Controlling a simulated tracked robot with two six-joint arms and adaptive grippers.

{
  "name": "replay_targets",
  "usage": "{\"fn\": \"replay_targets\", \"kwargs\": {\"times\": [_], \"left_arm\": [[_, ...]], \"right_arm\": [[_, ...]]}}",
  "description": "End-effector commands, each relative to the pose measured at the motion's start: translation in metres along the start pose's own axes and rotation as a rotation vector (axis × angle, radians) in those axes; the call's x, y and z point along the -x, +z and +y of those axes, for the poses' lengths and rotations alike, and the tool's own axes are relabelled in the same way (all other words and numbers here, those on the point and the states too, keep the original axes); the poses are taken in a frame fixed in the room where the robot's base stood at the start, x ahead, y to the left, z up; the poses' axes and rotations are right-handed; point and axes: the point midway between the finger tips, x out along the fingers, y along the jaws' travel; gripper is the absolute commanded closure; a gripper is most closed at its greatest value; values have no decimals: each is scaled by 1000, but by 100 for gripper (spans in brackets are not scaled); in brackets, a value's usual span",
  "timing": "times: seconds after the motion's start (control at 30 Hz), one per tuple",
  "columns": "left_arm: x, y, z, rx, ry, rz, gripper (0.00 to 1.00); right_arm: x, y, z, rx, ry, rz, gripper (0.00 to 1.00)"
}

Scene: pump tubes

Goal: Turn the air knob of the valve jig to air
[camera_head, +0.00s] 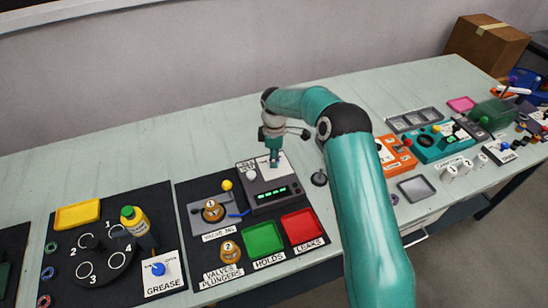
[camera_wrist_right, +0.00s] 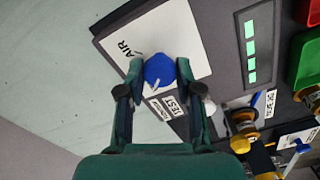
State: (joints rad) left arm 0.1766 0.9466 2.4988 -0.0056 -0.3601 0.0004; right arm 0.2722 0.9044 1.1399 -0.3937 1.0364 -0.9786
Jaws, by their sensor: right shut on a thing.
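The air knob (camera_wrist_right: 159,70) is blue and sits on a white plate (camera_wrist_right: 182,32) marked AIR in the right wrist view. My right gripper (camera_wrist_right: 158,72) is shut on the knob, with a finger on each side. A small white mark shows on the knob's lower edge in that view, on the side nearer the TEST label (camera_wrist_right: 174,105) than the word AIR. In the head view my right gripper (camera_head: 274,158) points down over the dark box (camera_head: 277,190) of the valve jig and hides most of the knob. My left gripper is not in view.
A grey plate (camera_head: 195,213) with a brass valve (camera_head: 212,211) lies left of the box. Green (camera_head: 263,238) and red (camera_head: 302,226) trays stand in front. The table behind the jig is clear.

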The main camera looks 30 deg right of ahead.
Motion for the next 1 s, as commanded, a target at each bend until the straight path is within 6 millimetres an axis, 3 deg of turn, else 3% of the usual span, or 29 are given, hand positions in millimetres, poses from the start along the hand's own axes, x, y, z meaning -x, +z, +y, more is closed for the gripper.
{"fn": "replay_targets", "kwargs": {"times": [0.37,1.0], "left_arm": [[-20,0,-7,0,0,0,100],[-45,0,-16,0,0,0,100]], "right_arm": [[-2,-1,1,-240,5,2,100],[0,-2,2,-845,5,6,100]]}}
